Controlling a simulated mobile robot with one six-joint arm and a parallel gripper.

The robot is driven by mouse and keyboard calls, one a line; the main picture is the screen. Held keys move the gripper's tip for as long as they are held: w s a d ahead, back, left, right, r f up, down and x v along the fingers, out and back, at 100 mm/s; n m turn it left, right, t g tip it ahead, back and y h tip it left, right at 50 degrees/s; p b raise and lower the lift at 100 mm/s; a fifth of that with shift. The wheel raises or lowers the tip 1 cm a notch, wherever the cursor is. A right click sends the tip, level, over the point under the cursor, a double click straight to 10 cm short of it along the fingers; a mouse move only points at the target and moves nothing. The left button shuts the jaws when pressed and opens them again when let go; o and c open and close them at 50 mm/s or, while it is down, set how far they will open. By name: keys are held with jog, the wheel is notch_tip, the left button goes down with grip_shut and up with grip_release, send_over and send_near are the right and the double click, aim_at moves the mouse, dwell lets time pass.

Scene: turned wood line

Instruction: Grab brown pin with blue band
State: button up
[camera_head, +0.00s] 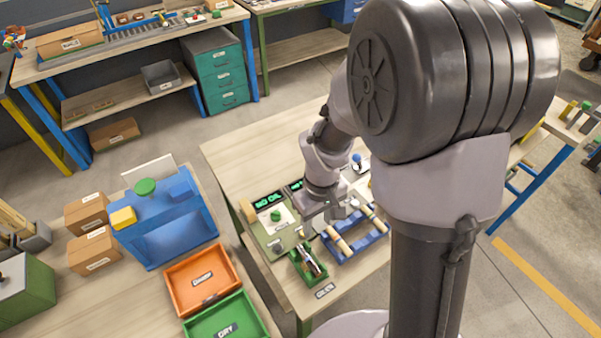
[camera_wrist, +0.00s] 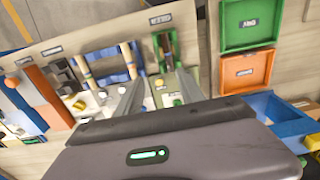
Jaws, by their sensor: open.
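A small green holder (camera_head: 296,266) on the worktable holds several slim pins, some of them dark or brown; it also shows in the wrist view (camera_wrist: 156,54). I cannot make out a blue band on any pin. Beside it, a blue rack (camera_head: 343,257) carries pale wooden pins; it shows in the wrist view too (camera_wrist: 112,78). My gripper (camera_head: 334,214) is above the table near the rack and the green-grey machine. In the wrist view its two fingers (camera_wrist: 160,84) are apart, with nothing seen between them, pointing towards the holder and machine.
The machine panel (camera_head: 274,232) with lit displays stands left of the rack. An orange tray (camera_head: 235,290) and a green tray (camera_head: 251,311) lie on the left bench, near a blue stand (camera_head: 204,222) and cardboard boxes (camera_head: 97,262). My arm hides part of the table.

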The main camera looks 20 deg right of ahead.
notch_tip(320, 180, down, 5)
jog(key=s+a+b, duration=0.1)
jog(key=b, duration=0.2)
send_over(307, 257)
jog(key=d, duration=0.1)
jog(key=f, duration=0.7)
jog(key=shift+s, duration=0.35)
jog(key=f, duration=0.1)
jog(key=f+b, duration=0.1)
jog(key=f, duration=0.1)
jog(key=a+f, duration=0.1)
jog(key=f, duration=0.1)
jog(key=shift+w+f+b, duration=0.1)
jog(key=shift+w+b, duration=0.25)
grip_shut()
